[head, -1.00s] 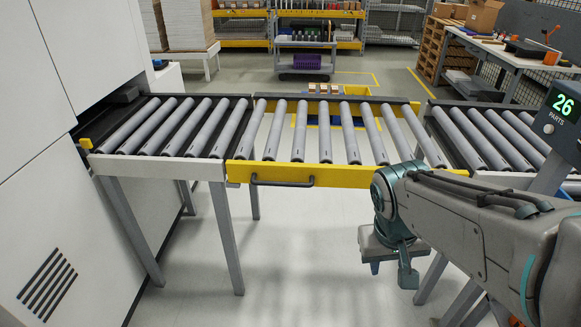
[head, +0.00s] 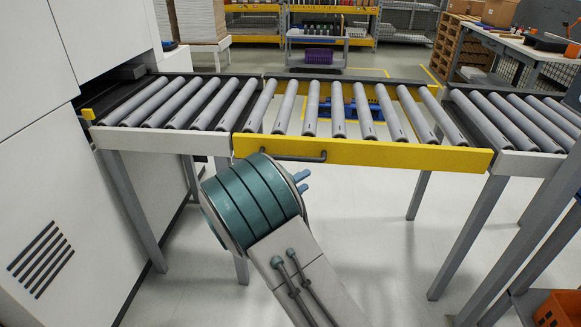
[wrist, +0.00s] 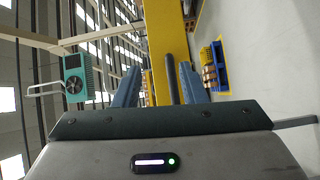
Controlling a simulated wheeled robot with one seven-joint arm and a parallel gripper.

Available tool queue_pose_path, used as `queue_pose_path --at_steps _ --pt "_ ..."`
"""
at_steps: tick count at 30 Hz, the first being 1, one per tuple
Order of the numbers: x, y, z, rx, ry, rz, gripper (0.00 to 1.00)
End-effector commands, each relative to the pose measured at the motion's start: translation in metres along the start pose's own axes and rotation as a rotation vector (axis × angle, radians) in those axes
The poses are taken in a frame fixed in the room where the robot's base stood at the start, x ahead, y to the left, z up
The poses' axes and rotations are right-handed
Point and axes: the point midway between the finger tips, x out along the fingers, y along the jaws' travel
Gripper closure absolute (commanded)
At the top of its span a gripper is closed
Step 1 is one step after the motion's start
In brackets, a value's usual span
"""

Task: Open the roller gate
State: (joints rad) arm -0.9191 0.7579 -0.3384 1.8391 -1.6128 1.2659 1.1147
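The roller gate (head: 388,153) is a conveyor section with a yellow front rail and grey rollers. It lies level, in line with the fixed conveyors on both sides. Its dark handle (head: 314,158) is on the left part of the front rail. My gripper (head: 302,180) is just below the handle in the head view, mostly hidden behind my teal wrist joint. In the wrist view my gripper (wrist: 160,70) has its two blue fingers apart. The dark handle bar (wrist: 171,80) shows between them, closer to the right finger; contact cannot be told.
The left conveyor (head: 150,139) runs into a white machine (head: 50,190). The right conveyor (head: 530,163) stands on grey legs. An orange crate (head: 560,308) is at lower right. The floor (head: 375,225) in front of and under the gate is clear.

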Motion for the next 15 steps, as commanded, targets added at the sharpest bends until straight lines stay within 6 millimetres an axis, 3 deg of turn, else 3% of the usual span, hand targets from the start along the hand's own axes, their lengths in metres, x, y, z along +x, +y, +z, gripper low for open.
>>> queue_pose_path --at_steps 1,3,8,11,15 --pt "-0.013 -0.017 -0.02 -0.005 0.07 0.043 0.62" --pt "-0.027 -0.028 -0.042 -0.002 0.15 0.09 0.62" --pt "-0.049 -0.042 -0.07 0.006 0.262 0.148 0.62" --pt "-0.049 -0.043 -0.076 0.009 0.284 0.16 0.62" --pt "-0.033 -0.04 -0.081 0.011 0.284 0.161 0.62"
